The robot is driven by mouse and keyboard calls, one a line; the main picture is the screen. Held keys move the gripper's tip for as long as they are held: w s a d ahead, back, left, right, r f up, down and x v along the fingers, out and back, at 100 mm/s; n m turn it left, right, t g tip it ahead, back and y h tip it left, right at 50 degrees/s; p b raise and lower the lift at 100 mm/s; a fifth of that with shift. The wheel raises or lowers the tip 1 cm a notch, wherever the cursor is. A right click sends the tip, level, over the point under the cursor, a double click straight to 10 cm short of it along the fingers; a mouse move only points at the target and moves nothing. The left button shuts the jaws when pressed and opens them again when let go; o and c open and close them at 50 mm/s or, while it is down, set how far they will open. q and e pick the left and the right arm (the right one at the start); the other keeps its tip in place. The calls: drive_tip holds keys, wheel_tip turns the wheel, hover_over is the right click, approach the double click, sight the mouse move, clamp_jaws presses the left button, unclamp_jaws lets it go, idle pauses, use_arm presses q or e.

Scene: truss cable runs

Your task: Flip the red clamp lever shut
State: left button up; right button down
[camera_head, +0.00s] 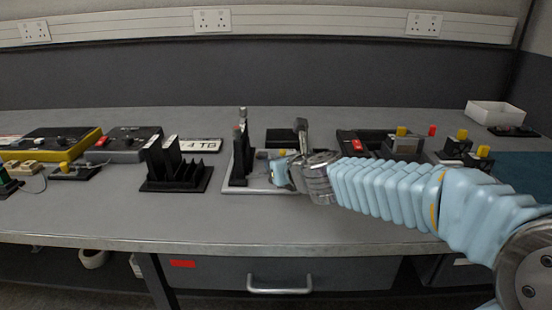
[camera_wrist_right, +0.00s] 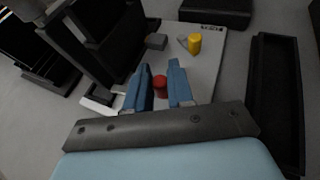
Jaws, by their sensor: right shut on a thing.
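The red clamp lever (camera_wrist_right: 160,83) shows in the right wrist view as a small red rounded end between my right gripper's blue fingers. My right gripper (camera_wrist_right: 161,68) is shut on it, with the fingers held apart by it. In the head view my right gripper (camera_head: 281,172) is low over a light grey plate (camera_head: 238,186), just right of a black upright fixture (camera_head: 243,158). The lever is hidden there behind the gripper. The rest of the clamp is hard to make out. My left gripper is not in view.
A yellow knob (camera_wrist_right: 194,43) stands on the plate beyond the fingers. A black tray (camera_wrist_right: 272,100) lies to the right in the wrist view. A slotted black rack (camera_head: 177,172) stands left of the plate. The bench front before the plate is clear.

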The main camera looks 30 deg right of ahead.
drive_tip(key=shift+s+a+m+h, duration=0.1)
drive_tip(key=shift+s+m+h, duration=0.05)
drive_tip(key=shift+m+h, duration=0.55)
drive_tip(key=c, duration=1.1)
unclamp_jaws()
drive_tip(key=shift+o, duration=0.2)
drive_tip(key=v, duration=1.4)
drive_tip(key=shift+a, duration=0.15)
drive_tip(key=shift+r, duration=0.1)
